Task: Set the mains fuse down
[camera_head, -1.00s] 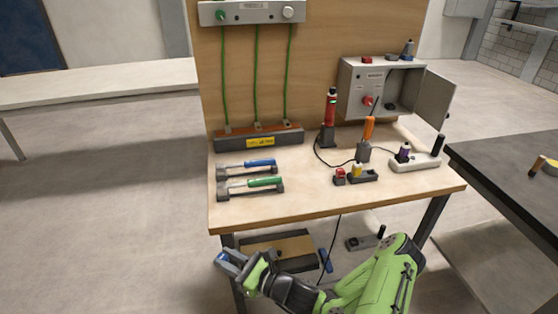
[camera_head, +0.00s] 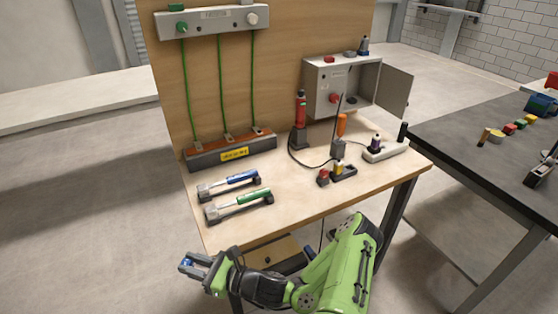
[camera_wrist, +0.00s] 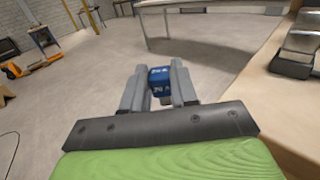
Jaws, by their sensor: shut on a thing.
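My gripper (camera_head: 190,265) is shut on a small blue block with white markings (camera_wrist: 159,80), which I take to be the mains fuse. The block also shows in the head view as a blue spot (camera_head: 187,262) at the fingertips. In the wrist view the two grey fingers of my gripper (camera_wrist: 159,86) stand on either side of it; its lower part is partly hidden. My gripper is held out over the floor, left of and in front of the wooden workbench (camera_head: 300,207), touching nothing else that I can see.
Blue-handled (camera_head: 230,184) and green-handled (camera_head: 240,205) tools lie in holders at the bench's left. A grey box with an open door (camera_head: 340,85) stands at the back. A dark table (camera_head: 500,150) holds small coloured pieces at right. The bench's front middle is clear.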

